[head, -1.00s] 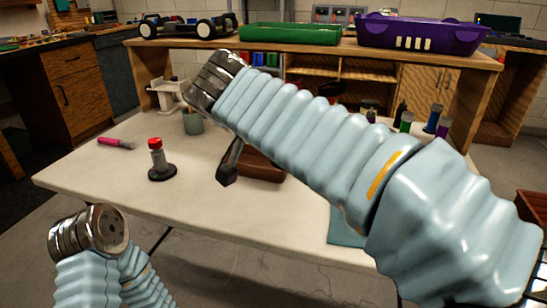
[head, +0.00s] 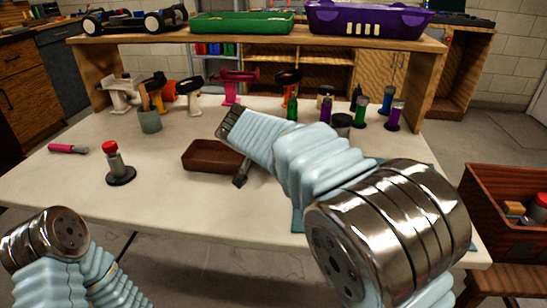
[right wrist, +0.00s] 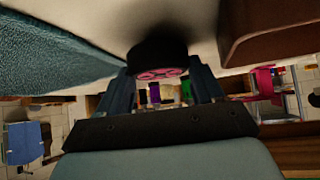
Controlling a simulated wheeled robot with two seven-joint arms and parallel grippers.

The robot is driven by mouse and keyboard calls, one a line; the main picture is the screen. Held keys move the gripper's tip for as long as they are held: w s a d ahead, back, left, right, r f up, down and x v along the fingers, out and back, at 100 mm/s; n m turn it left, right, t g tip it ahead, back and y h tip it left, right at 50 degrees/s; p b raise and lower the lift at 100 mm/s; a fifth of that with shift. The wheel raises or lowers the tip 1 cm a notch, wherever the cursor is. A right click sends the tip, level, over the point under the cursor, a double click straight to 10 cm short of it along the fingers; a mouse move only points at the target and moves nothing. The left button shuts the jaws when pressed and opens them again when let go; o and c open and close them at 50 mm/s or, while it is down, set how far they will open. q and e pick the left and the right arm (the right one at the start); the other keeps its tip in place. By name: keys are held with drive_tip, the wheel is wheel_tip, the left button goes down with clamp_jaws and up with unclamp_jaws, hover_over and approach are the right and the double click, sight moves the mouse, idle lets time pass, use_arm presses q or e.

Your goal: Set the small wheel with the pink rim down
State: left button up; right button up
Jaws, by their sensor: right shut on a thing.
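The small wheel with the pink rim (right wrist: 160,73) shows in the right wrist view, its dark tyre between the two fingers of my right gripper (right wrist: 160,66). The gripper is shut on it. The wheel is close to the white tabletop with a dark shadow around it; I cannot tell whether it touches. The tray also shows in the wrist view (right wrist: 275,25). My left gripper is out of view; only part of its arm shows.
A teal mat (right wrist: 50,55) lies on the table's other side from the tray. Bottles (head: 361,112) stand back right. The table's front left is clear.

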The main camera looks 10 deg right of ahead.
drive_tip(key=shift+f, duration=0.6)
drive_tip(key=shift+f, duration=0.1)
drive_tip(key=o, duration=1)
